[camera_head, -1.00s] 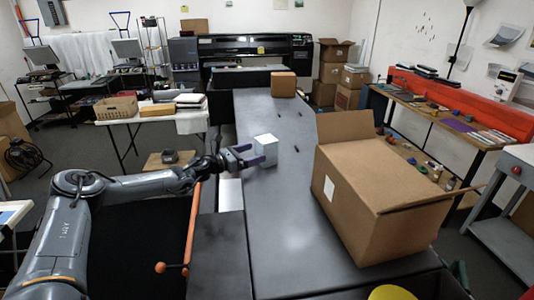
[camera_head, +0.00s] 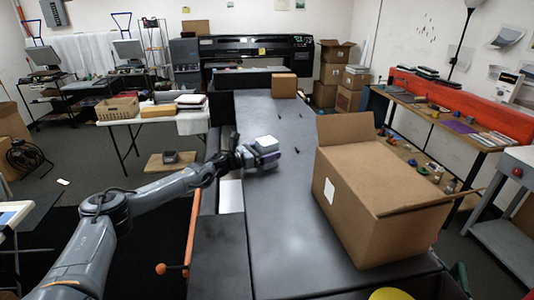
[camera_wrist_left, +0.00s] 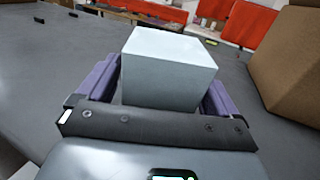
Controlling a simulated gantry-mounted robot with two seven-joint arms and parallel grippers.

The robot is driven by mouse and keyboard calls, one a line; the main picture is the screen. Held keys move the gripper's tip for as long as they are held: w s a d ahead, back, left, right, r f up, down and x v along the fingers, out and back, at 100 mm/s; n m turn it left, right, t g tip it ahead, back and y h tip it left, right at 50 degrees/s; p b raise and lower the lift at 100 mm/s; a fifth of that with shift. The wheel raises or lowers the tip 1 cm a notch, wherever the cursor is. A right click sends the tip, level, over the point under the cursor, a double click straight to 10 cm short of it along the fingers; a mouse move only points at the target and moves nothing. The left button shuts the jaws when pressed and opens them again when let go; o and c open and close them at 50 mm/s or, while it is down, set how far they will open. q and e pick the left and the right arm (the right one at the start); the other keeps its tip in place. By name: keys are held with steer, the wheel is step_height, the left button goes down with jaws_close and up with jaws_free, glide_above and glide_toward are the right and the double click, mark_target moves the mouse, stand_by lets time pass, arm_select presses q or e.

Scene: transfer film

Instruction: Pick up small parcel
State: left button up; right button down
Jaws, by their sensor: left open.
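The small parcel (camera_head: 265,145) is a pale, whitish box on the dark grey table. In the left wrist view the small parcel (camera_wrist_left: 168,68) fills the space between two purple finger pads. My left gripper (camera_head: 259,157) is at the parcel's near side, with its fingers on either side of it. In the left wrist view my left gripper (camera_wrist_left: 163,88) is open around the parcel, and the palm bar hides its lower near edge. I cannot tell whether the pads touch it. My right gripper is not in view.
A large open cardboard box (camera_head: 385,195) stands on the table to the right of the parcel. A smaller brown box (camera_head: 284,86) sits at the table's far end. Several small dark items lie beyond the parcel. The table's front middle is clear.

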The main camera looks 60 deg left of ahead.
arm_select(q)
steer(key=shift+w, duration=0.15)
steer(key=c, duration=1.2)
steer(key=shift+c, duration=0.7)
steer(key=shift+r, duration=0.15)
